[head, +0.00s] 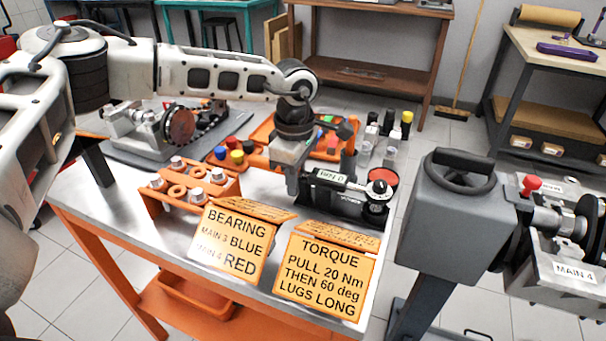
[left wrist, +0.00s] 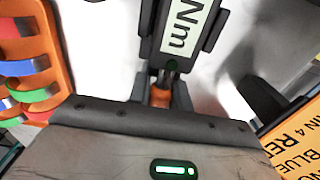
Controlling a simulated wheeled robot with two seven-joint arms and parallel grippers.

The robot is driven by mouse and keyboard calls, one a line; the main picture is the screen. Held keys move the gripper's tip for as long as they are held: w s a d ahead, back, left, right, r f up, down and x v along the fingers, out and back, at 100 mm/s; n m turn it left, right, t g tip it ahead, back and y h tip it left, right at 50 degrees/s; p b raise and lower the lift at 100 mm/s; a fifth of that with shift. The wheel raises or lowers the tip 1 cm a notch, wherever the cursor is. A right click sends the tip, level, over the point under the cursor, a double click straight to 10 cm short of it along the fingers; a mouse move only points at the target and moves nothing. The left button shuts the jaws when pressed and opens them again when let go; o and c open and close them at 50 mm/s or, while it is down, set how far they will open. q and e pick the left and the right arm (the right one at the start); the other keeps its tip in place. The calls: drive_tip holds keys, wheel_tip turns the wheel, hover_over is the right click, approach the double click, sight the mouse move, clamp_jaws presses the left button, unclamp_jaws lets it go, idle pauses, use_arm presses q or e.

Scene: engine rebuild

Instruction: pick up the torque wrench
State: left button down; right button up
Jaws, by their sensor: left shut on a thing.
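The torque wrench (head: 345,190) is a dark tool with a pale label, near the front right part of the steel-topped bench (head: 185,228). Its round head is at the right end. My left gripper (head: 293,188) points down at the wrench's left end and is shut on it. In the left wrist view the wrench's "Nm" label (left wrist: 183,28) is large and close, and an orange part (left wrist: 160,96) shows between the fingers of my left gripper (left wrist: 161,92). I cannot tell whether the wrench touches the bench top. My right gripper is not in view.
Two yellow cards (head: 237,240) (head: 325,274) stand at the bench's front edge. An orange block with bolts (head: 187,190) is left of the gripper, and an orange tray (head: 262,135) is behind. Bottles (head: 389,130) stand behind the wrench. A grey machine (head: 450,215) is at right.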

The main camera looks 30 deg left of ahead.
use_arm(q)
drive_tip(key=shift+r, duration=0.1)
drive_tip(key=shift+r, duration=0.5)
wheel_tip(320, 180, up, 2)
drive_tip(key=shift+r, duration=0.15)
drive_tip(key=s+d+r+b, duration=0.1)
drive_tip(key=s+d+r, duration=0.8)
drive_tip(key=s, duration=0.1)
drive_tip(key=shift+s+d+r, duration=0.15)
drive_tip(key=shift+s+r, duration=0.1)
drive_tip(key=shift+r, duration=0.05)
drive_tip(key=c, duration=2.1)
unclamp_jaws()
drive_tip(key=shift+c, duration=0.2)
drive_tip(key=shift+s, duration=0.1)
clamp_jaws()
